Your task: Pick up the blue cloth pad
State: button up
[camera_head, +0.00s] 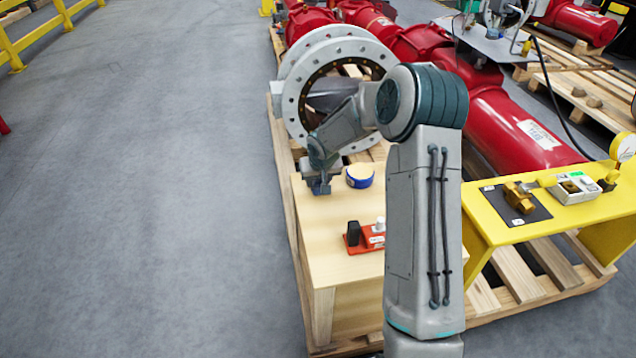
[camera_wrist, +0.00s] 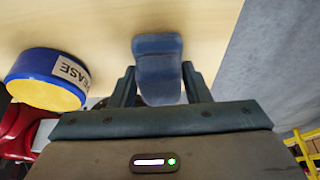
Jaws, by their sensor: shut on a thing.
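The blue cloth pad (camera_wrist: 158,62) sits between the two fingers of my gripper (camera_wrist: 158,85) in the wrist view. My gripper is shut on it, and part of the pad sticks out beyond the fingertips. The wooden surface shows behind the pad; I cannot tell whether the pad touches it. In the head view my gripper (camera_head: 320,187) points down at the far left corner of the wooden table (camera_head: 345,215). The pad is hard to make out there.
A blue and yellow grease tin (camera_head: 360,176) stands just right of my gripper; it also shows in the wrist view (camera_wrist: 45,80). A red tray (camera_head: 364,238) with small items lies nearer. A yellow bench (camera_head: 490,222) stands right. A large flange (camera_head: 300,90) rises behind.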

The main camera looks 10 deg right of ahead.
jog(key=shift+r, duration=0.1)
notch_tip(320, 180, up, 4)
jog(key=shift+r+p, duration=0.15)
jog(key=shift+p, duration=0.75)
jog(key=w+d+r+p, duration=0.2)
jog(key=d+r, duration=0.4)
jog(key=d, duration=0.5)
jog(key=shift+w+d+r+p, duration=0.15)
jog(key=shift+w+r+p, duration=0.1)
jog(key=shift+w+p, duration=0.25)
jog(key=shift+o, duration=0.6)
jog(key=shift+s, duration=0.1)
